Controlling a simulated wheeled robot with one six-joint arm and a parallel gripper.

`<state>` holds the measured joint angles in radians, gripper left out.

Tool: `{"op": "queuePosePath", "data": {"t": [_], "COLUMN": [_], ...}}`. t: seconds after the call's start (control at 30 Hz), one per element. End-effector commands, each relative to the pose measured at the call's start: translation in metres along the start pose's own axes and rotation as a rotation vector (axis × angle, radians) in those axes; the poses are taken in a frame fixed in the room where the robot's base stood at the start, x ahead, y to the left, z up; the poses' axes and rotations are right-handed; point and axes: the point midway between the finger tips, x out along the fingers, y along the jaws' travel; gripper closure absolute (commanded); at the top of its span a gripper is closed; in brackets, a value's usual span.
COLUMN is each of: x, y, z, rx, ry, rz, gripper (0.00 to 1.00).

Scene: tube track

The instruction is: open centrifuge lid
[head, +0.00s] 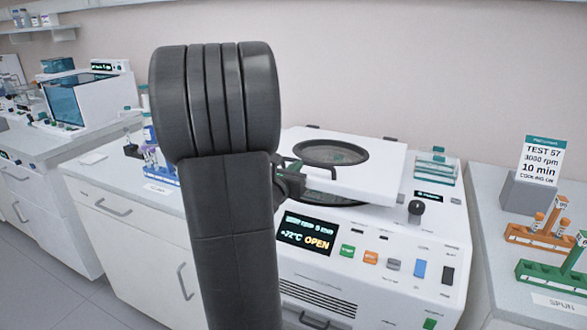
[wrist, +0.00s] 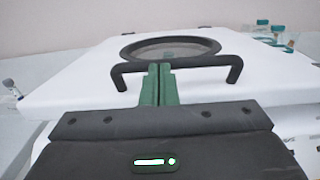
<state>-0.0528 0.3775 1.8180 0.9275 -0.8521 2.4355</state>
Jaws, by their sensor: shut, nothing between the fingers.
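The white centrifuge (head: 350,255) stands in the middle of the head view, and its display reads OPEN. Its white lid (head: 378,165), with a round dark-rimmed window, is tilted up a little. A dark round opening (head: 330,199) shows in the gap under the lid. The lid also fills the middle of the wrist view (wrist: 80,82). There the black bar handle (wrist: 205,61) crosses in front of the window. My gripper (wrist: 158,68) is shut and empty, its green fingertips at the middle of the handle; I cannot tell whether they touch it.
A dark knob (head: 416,208) stands at the right of the centrifuge top, near a teal-lidded box (head: 436,165). On the right bench are a TEST 57 sign (head: 541,160) and orange (head: 540,237) and green (head: 552,275) tube racks. A tube rack (head: 160,165) stands left of my arm.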

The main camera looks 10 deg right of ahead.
Motion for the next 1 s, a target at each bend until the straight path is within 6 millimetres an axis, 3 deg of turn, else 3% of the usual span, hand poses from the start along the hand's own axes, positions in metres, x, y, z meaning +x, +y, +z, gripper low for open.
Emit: {"op": "queuePosePath", "data": {"t": [0.67,1.0], "x": [0.006,0.013], "y": [0.000,-0.001], "z": [0.018,0.053], "rx": [-0.001,0.000], "ry": [0.029,0.090], "rz": [-0.001,-0.002], "gripper": [1.00,1.00]}}
